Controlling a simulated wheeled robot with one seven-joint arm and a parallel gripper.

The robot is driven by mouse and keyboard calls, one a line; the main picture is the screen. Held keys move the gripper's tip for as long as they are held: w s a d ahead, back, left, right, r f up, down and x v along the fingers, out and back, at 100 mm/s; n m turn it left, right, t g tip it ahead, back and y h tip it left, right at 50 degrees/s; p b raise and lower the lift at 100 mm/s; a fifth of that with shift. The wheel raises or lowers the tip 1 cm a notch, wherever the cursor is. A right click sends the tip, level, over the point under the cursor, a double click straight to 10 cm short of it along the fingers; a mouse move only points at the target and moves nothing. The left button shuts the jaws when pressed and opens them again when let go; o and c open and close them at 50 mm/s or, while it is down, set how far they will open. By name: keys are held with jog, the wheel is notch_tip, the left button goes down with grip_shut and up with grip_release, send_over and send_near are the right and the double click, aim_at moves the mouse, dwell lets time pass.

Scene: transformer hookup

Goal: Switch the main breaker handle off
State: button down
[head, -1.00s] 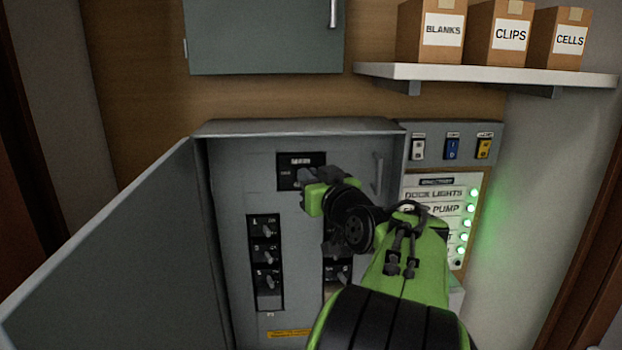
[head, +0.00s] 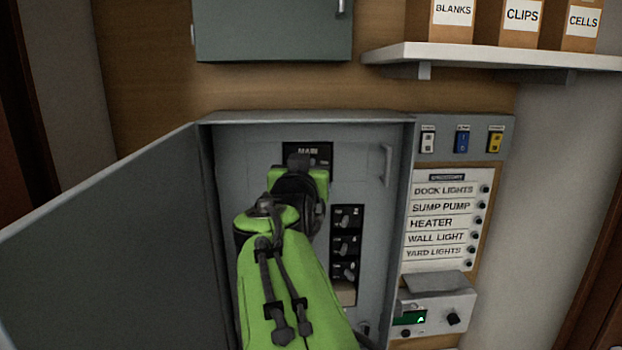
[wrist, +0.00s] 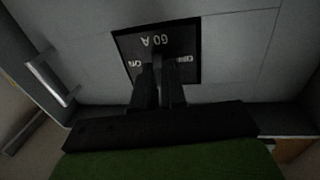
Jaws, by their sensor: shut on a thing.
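The main breaker (head: 320,152), a black plate marked MAIN, is at the top middle of the open grey panel. In the wrist view the breaker plate (wrist: 182,42) appears upside down, with "60 A" and small side labels. My gripper (head: 299,161) is at the plate, its two dark fingers (wrist: 158,76) shut on the breaker handle. The fingers hide most of the handle, so I cannot read its exact position.
The panel door (head: 110,245) stands open at the left. Right of the panel are three switches (head: 462,141) and a label board (head: 440,222) with dark indicator lamps. A right column of small breakers (head: 346,245) shows; my arm covers the left side.

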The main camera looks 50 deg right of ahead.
jog(key=shift+w+a+f+m+g+h, duration=0.15)
jog(key=shift+w+m+g+h, duration=0.15)
jog(key=shift+m+g, duration=0.3)
jog(key=shift+w+a+m+g+h, duration=0.15)
jog(key=shift+m+g+h, duration=0.25)
jog(key=shift+g, duration=0.4)
jog(key=shift+d, duration=0.1)
jog(key=c, duration=1.5)
grip_release()
jog(key=shift+o, duration=0.2)
jog(key=b+v, duration=0.2)
jog(key=v, duration=0.5)
jog(key=shift+a, duration=0.25)
jog(key=shift+w, duration=0.1)
